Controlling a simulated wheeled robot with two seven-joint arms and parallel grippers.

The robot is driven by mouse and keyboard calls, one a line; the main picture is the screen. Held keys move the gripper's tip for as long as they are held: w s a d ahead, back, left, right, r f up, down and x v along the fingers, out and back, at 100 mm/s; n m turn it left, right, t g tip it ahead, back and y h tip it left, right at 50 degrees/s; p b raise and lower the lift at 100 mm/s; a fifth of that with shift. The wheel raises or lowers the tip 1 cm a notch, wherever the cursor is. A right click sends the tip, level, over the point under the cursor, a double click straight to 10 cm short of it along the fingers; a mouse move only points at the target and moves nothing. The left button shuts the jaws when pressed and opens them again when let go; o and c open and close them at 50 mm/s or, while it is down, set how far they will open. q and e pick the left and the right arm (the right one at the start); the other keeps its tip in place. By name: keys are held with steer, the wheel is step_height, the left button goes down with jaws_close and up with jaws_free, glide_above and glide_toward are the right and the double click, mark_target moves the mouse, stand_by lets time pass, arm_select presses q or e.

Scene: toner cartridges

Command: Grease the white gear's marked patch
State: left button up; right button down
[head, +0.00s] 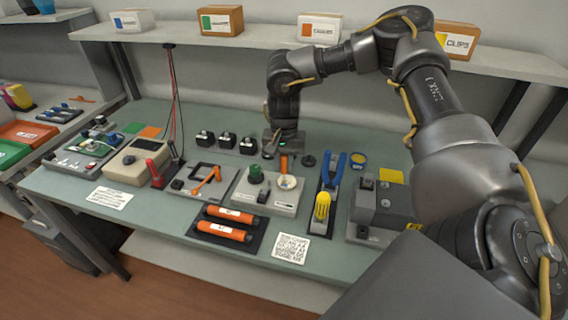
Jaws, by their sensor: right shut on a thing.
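The white gear (288,183) lies on the right part of a light grey block (270,200) in the middle of the bench. A green knob-like part (255,174) stands on the same block to its left. My right gripper (284,150) comes down from above, behind the gear, and is shut on an orange tool (284,164). The tool points down, its lower end over or at the gear's far edge; I cannot tell whether it touches. The gear's marked patch is too small to make out. My left gripper is out of view.
Two orange cartridges (225,225) lie in a dark tray in front. Several black blocks (227,140) stand behind.

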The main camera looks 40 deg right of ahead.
steer(key=shift+f, duration=0.35)
steer(key=shift+a, duration=0.2)
stand_by(0.5)
steer(key=shift+d, duration=0.35)
steer(key=shift+a, duration=0.25)
steer(key=shift+s+a+p, duration=0.1)
steer(key=shift+p, duration=0.2)
steer(key=shift+d, duration=0.35)
